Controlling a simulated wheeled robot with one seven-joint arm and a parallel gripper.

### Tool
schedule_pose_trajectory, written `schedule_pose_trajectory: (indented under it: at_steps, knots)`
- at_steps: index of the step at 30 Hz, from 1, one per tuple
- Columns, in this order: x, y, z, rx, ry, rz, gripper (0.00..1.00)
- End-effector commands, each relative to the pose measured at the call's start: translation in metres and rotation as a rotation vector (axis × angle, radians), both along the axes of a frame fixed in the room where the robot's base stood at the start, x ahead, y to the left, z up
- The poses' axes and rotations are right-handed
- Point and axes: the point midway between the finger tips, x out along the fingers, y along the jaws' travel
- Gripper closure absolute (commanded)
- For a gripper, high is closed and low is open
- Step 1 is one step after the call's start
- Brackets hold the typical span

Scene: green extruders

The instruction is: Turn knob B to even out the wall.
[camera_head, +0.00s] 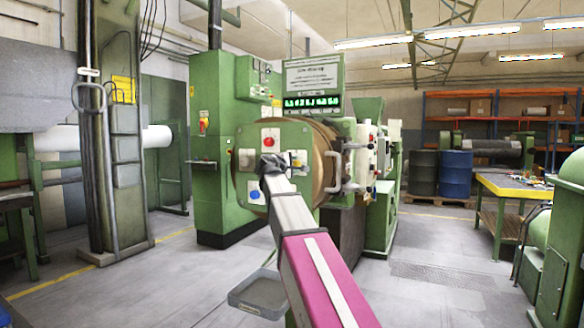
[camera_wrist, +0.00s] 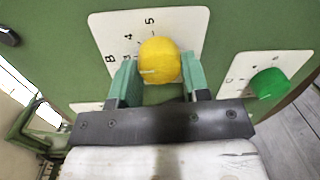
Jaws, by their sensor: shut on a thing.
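Knob B is a yellow knob (camera_wrist: 159,62) on a white dial plate (camera_wrist: 112,28) marked B, with 3, 4 and 5 legible in the wrist view. My gripper (camera_wrist: 155,82) is shut on it, one green finger at each side. A yellowish bit shows beside the gripper, too small to read. The knob's pointer setting is hard to tell.
A green knob (camera_wrist: 270,84) on a plate marked C sits to the right in the wrist view. Open floor lies left.

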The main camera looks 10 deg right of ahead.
Motion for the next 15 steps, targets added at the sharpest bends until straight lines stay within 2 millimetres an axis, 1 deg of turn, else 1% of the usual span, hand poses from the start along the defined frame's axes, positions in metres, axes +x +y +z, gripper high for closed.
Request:
schedule_pose_trajectory:
  at_steps: [9, 15]
  knots:
    - [-0.0012, -0.0009, 0.0005, 0.232, -0.179, -0.001, 0.81]
    - [-0.0014, -0.0013, 0.0009, 0.353, -0.275, -0.003, 0.81]
